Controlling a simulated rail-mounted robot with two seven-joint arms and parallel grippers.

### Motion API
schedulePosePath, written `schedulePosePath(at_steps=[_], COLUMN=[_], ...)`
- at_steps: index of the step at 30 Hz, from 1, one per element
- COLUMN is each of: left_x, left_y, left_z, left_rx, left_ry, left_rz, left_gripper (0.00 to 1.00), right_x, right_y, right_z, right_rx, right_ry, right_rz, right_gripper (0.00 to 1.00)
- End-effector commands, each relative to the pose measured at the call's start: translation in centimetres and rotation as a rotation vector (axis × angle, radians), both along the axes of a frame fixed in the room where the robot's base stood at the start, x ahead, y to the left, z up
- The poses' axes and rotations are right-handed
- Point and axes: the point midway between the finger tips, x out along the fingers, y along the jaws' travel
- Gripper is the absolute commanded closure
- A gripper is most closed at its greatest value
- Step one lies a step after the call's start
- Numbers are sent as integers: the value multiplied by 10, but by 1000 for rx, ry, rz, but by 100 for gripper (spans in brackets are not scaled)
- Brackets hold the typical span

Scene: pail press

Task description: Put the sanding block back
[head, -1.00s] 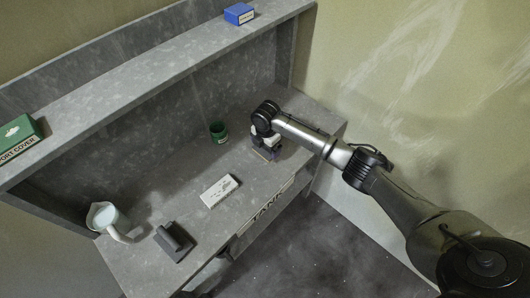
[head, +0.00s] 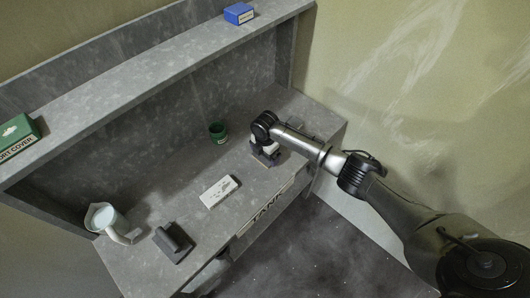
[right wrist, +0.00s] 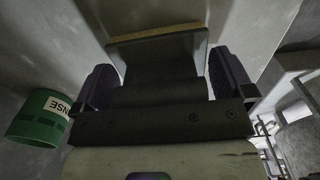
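The sanding block (right wrist: 155,62) looks like a dark grey body with a tan layer along its far edge. In the right wrist view it sits between the two fingers of my right gripper (right wrist: 163,82), which appear closed on its sides. In the head view my right gripper (head: 264,152) is over the right part of the grey bench (head: 200,160), and only a tan edge of the block shows beneath it. I cannot tell whether the block touches the bench. My left gripper is not in view.
A green can (head: 217,133) stands left of the right gripper. A white labelled block (head: 219,191), a dark handled tool (head: 174,242) and a white jug (head: 105,218) are further left. The upper shelf (head: 150,78) holds a blue box (head: 238,14) and a green box (head: 16,136).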

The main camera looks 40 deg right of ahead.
Motion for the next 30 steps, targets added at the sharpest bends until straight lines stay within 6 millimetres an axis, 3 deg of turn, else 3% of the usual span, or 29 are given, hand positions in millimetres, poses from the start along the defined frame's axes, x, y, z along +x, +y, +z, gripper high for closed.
schedulePosePath(at_steps=[11,24,30], left_x=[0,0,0], left_y=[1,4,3], left_z=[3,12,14], left_rx=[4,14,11], left_ry=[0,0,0], left_rz=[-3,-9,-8], left_gripper=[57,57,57], right_x=[0,1,0], right_y=[0,0,0], right_z=[12,90,113], right_rx=[0,0,1], right_ry=[-2,-3,-1], right_rz=[0,0,1], right_gripper=[0,0,0])
